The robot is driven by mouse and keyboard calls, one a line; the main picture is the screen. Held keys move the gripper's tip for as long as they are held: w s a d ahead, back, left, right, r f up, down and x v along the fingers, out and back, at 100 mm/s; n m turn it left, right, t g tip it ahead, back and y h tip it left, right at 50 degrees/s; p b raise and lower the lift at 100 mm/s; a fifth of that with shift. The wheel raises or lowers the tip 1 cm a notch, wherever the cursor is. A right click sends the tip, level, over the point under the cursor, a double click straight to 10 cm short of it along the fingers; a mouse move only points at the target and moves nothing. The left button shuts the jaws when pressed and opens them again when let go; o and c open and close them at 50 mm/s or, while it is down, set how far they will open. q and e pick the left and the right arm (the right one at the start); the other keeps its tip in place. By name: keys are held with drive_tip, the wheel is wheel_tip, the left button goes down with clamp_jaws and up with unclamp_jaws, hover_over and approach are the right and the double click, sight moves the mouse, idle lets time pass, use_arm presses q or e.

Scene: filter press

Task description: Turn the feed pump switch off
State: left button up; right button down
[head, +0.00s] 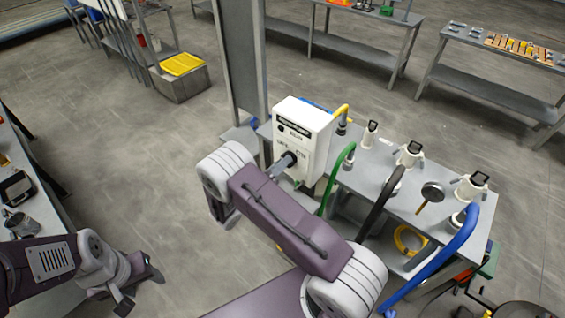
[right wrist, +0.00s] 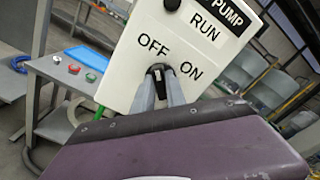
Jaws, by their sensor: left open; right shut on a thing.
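The feed pump switch box (head: 309,131) is a white box on the near left end of the grey bench. It also fills the middle of the right wrist view (right wrist: 205,75), with the words PUMP, RUN, OFF and ON. The black switch knob (right wrist: 158,69) sits just below and between OFF and ON. My right gripper (right wrist: 160,84) is shut on the knob, a finger on each side. Its fingers largely hide the knob, so I cannot tell which way it points. In the head view my right gripper (head: 287,164) reaches the box's front. My left gripper (head: 142,289) is open and empty at lower left.
The bench (head: 370,186) carries several valves and a gauge (head: 432,191). Green (head: 335,178), black (head: 379,213) and blue (head: 440,262) hoses hang over its front edge. A grey post (head: 240,60) stands behind the box. The floor left of the box is clear.

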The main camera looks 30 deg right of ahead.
drive_tip(key=shift+r, duration=0.2)
drive_tip(key=c, duration=1.4)
unclamp_jaws()
drive_tip(key=shift+f, duration=0.1)
drive_tip(key=shift+o, duration=0.2)
drive_tip(key=shift+a, duration=0.1)
drive_tip(key=b+v, duration=0.3)
drive_tip(key=v, duration=0.6)
